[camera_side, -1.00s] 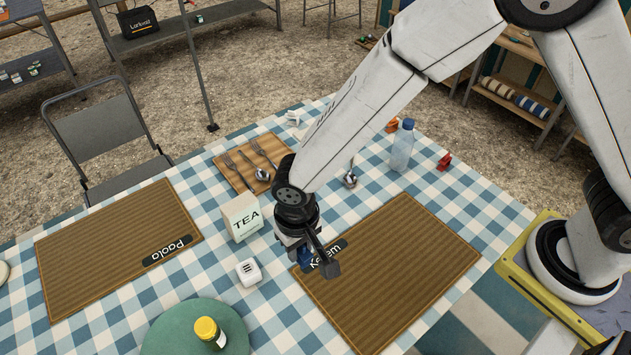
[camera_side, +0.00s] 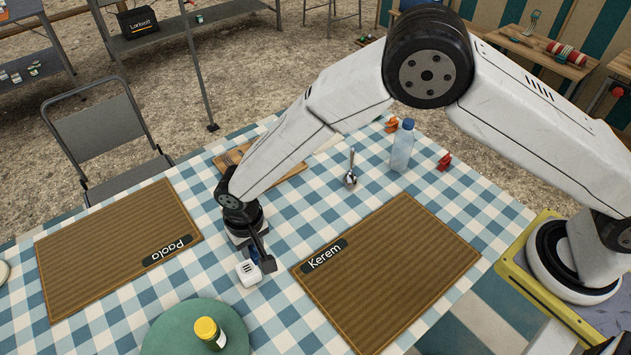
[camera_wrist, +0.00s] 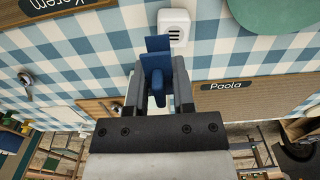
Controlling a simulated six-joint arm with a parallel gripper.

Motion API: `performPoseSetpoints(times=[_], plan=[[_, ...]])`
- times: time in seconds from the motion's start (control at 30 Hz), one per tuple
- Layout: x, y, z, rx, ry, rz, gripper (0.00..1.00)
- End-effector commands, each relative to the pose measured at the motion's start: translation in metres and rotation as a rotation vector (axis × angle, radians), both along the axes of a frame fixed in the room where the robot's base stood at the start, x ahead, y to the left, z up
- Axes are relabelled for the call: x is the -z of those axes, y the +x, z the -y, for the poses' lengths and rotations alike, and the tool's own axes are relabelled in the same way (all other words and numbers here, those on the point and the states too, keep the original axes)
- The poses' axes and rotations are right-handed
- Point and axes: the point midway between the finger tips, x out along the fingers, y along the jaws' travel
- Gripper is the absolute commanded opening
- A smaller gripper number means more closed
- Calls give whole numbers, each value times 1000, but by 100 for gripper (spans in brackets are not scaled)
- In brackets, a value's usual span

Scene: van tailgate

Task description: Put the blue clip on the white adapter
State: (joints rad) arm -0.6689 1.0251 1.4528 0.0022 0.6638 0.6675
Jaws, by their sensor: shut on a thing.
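The blue clip (camera_wrist: 156,62) is held between the fingers of my gripper (camera_wrist: 158,82), which is shut on it. In the side view only a little of the blue clip (camera_side: 253,254) shows beside my gripper (camera_side: 262,260). The white adapter (camera_side: 248,274) sits on the checked cloth, right by the gripper's lower end. In the wrist view the clip's far end overlaps the left edge of the adapter (camera_wrist: 174,30), whose dark slots face up. I cannot tell whether the clip touches the adapter or hangs just above it.
A green plate (camera_side: 180,335) with a yellow-capped jar (camera_side: 209,333) lies in front of the adapter. Placemats marked Paola (camera_side: 100,255) and Kerem (camera_side: 390,280) lie either side. A bottle (camera_side: 402,146), a spoon (camera_side: 350,172) and red items (camera_side: 444,162) stand farther back.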

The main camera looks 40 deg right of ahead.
Motion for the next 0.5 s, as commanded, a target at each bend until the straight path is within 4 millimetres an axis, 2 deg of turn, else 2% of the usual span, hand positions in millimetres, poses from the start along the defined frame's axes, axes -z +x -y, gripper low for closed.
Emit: performPoseSetpoints(times=[0.2,0.5], plan=[[22,15,-9,0,0,0,0],[35,25,-15,0,0,0,0]])
